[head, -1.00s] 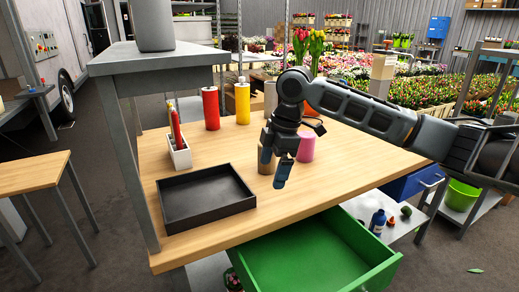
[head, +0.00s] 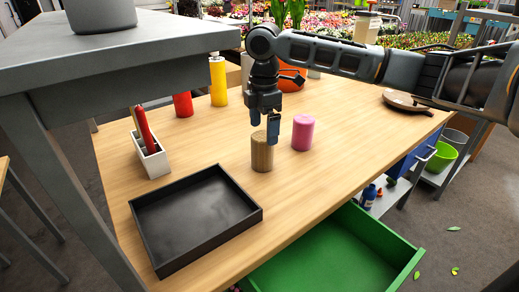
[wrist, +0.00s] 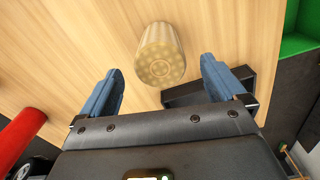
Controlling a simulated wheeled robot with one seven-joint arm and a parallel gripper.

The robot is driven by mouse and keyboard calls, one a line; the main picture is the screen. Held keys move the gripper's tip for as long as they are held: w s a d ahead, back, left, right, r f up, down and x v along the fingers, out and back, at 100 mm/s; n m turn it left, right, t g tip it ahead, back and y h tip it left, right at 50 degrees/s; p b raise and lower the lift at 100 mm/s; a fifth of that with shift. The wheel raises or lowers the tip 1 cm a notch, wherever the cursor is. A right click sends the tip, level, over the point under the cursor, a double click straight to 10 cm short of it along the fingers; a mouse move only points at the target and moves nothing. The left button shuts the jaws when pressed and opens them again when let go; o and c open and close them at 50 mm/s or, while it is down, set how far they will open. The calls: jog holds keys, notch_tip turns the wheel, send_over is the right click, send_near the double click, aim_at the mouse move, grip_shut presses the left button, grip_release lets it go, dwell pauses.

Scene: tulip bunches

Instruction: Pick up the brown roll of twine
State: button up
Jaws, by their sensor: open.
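The brown roll of twine (head: 262,155) stands upright on the wooden table, between the black tray and a pink roll. My gripper (head: 264,124) is open and empty, pointing down, with its blue fingertips close to the roll's top; one fingertip overlaps its upper right edge in the head view. In the wrist view the roll (wrist: 160,57) shows ahead of my open gripper (wrist: 165,85), lined up with the gap between the fingers. No finger is seen closed on it.
The pink roll (head: 302,132) stands close on the right. The black tray (head: 195,218) lies at front left, with a white holder (head: 152,160) behind it. A green drawer (head: 345,250) is pulled out below the table.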

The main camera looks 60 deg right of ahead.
aim_at(263, 135)
notch_tip(263, 135, down, 6)
jog(key=shift+r, duration=0.15)
jog(key=shift+c, duration=0.3)
jog(key=c, duration=1)
jog(key=shift+c, duration=0.5)
jog(key=shift+r, duration=0.15)
